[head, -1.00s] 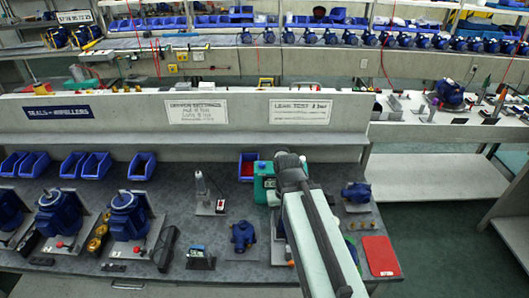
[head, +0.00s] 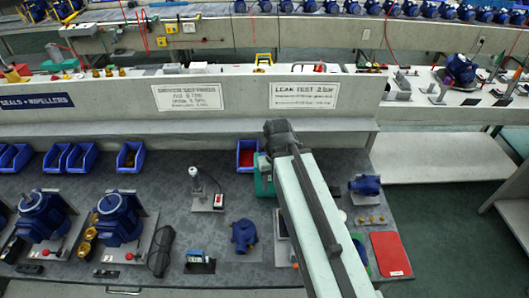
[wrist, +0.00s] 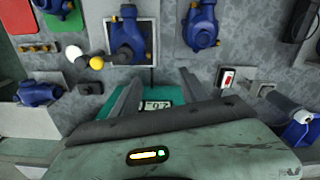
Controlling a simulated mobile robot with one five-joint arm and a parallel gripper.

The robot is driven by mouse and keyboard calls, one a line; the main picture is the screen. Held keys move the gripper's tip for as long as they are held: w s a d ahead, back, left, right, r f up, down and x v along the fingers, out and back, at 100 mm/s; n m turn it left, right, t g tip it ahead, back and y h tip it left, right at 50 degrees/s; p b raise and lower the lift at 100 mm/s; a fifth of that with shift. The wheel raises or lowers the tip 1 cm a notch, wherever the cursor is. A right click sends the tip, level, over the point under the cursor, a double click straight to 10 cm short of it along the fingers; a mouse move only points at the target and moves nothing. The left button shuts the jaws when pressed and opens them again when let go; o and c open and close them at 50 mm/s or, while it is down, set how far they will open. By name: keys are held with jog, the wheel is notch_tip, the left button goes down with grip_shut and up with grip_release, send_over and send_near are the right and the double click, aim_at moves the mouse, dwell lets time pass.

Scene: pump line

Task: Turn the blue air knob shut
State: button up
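I cannot make out a blue air knob in either view. The green test unit (head: 264,184) stands under the end of my arm in the head view and is partly hidden by it. In the wrist view the green unit (wrist: 178,103) and its small display (wrist: 157,105) show between my fingers. My gripper (wrist: 163,74) is open and empty, its two grey fingers apart above the unit. A blue pump (wrist: 128,30) stands on a plate beyond the fingers. A yellow knob (wrist: 97,62) and a white knob (wrist: 73,53) are beside it.
Another blue pump (head: 243,235) stands left of my arm. A red mat (head: 390,254) and a small blue pump (head: 365,185) are at the right. A low wall with a leak test sign (head: 304,95) runs behind. Blue bins (head: 131,156) line the back left.

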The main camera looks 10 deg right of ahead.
jog(key=w+r+n+p, duration=0.1)
jog(key=w+r+n, duration=0.1)
jog(key=w, duration=0.3)
jog(key=w+r+n+p, duration=0.1)
jog(key=w+n+p, duration=0.1)
jog(key=w+n, duration=0.3)
jog(key=w+r+n+p, duration=0.2)
jog(key=w+n, duration=0.2)
jog(key=w, duration=0.2)
jog(key=shift+w+a+r, duration=0.3)
jog(key=shift+a, duration=0.1)
jog(key=shift+w+n, duration=0.25)
jog(key=shift+n, duration=0.35)
jog(key=shift+s+f+b, duration=0.15)
jog(key=shift+f+b, duration=0.35)
jog(key=shift+f, duration=0.1)
notch_tip(320, 180, down, 7)
jog(key=b, duration=0.7)
jog(key=shift+r, duration=0.15)
jog(key=shift+c, duration=0.3)
